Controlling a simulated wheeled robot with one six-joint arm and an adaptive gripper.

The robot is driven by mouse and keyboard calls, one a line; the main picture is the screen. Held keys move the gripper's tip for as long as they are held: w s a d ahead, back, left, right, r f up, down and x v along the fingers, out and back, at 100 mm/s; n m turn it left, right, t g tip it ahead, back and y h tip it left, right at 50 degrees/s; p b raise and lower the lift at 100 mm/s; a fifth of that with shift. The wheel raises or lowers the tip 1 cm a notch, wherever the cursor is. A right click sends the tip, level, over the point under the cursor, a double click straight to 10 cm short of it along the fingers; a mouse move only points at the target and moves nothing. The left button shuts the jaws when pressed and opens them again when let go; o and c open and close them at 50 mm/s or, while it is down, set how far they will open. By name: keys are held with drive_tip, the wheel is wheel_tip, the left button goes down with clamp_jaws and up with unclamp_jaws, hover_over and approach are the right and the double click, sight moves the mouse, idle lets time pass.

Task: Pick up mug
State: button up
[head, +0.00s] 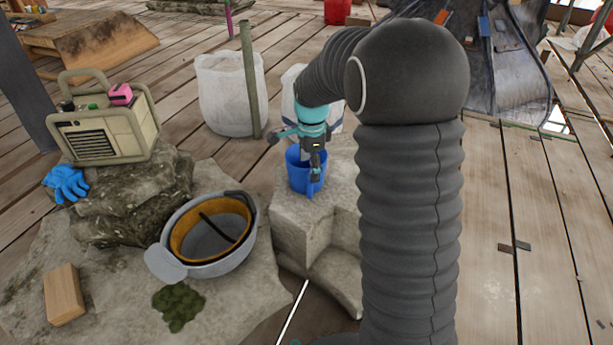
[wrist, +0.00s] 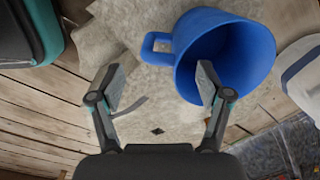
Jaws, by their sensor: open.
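A blue mug (head: 303,172) stands on a pale stone block (head: 296,222) near the middle of the head view. In the wrist view the mug (wrist: 238,52) shows large at the upper right, its open mouth partly toward the camera and its handle pointing left. My gripper (wrist: 160,85) is open, with a finger on each side. The right finger overlaps the mug's rim and opening in the picture; I cannot tell whether it touches. The handle lies beyond the gap between the fingers. In the head view my gripper (head: 315,170) is just over the mug and hides part of it.
A grey hard hat (head: 208,268) lies upturned left of the stone block. A beige radio (head: 103,125), blue gloves (head: 67,184) and a wooden block (head: 63,295) are further left. White sacks (head: 228,95) and a post (head: 249,80) stand behind.

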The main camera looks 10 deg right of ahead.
sight(309, 175)
wheel_tip(309, 175, down, 4)
drive_tip(key=shift+w+a+f+b, duration=0.1)
drive_tip(key=shift+b, duration=0.25)
clamp_jaws()
drive_tip(key=shift+r, duration=0.25)
